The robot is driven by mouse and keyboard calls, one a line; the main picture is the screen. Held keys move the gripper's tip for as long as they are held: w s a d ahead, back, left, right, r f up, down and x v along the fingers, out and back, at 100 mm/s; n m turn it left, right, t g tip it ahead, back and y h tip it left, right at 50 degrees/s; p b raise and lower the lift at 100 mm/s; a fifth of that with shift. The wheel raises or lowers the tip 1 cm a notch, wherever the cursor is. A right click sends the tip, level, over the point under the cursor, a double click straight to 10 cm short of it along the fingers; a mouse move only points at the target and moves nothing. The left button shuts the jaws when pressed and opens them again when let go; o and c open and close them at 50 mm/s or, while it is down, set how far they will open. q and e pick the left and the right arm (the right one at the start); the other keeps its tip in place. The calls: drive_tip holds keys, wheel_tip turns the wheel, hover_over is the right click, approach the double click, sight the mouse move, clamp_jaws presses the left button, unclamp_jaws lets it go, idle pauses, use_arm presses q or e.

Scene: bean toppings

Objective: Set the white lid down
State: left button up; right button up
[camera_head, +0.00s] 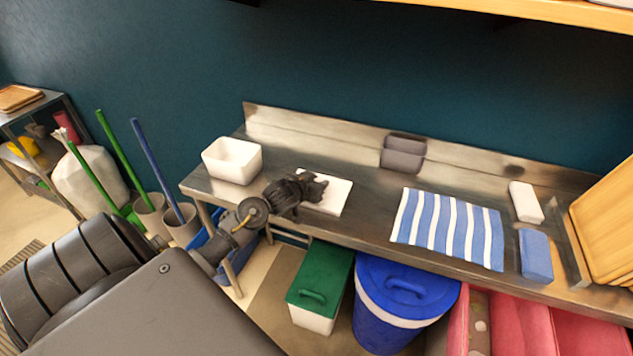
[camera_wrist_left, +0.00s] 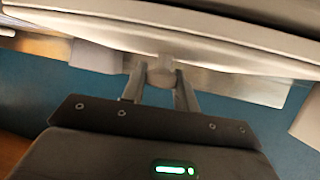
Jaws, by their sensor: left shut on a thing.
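My left gripper (camera_head: 310,187) is over the metal counter, shut on the white lid (camera_head: 335,197). In the left wrist view the fingers (camera_wrist_left: 161,76) close around the lid's small knob, and the lid (camera_wrist_left: 235,48) spreads wide across the top of the picture. The gripper hides part of the lid in the head view. I cannot tell whether the lid touches the counter. A white open tub (camera_head: 232,160) stands to the left of the lid. My right gripper is not in view.
On the counter (camera_head: 365,205) are a grey container (camera_head: 403,153), a striped cloth (camera_head: 448,228), a white block (camera_head: 525,202), a blue sponge (camera_head: 535,255) and wooden boards (camera_head: 608,225). Bare metal lies between lid and cloth. A green-lidded bin (camera_head: 321,283) and blue bin (camera_head: 400,308) stand below.

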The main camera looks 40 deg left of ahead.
use_arm(q)
drive_tip(key=shift+f, duration=0.15)
drive_tip(key=o, duration=1)
drive_tip(key=shift+c, duration=0.2)
drive_tip(key=shift+r, duration=0.2)
drive_tip(key=v, duration=1.2)
drive_tip(key=shift+f, duration=0.15)
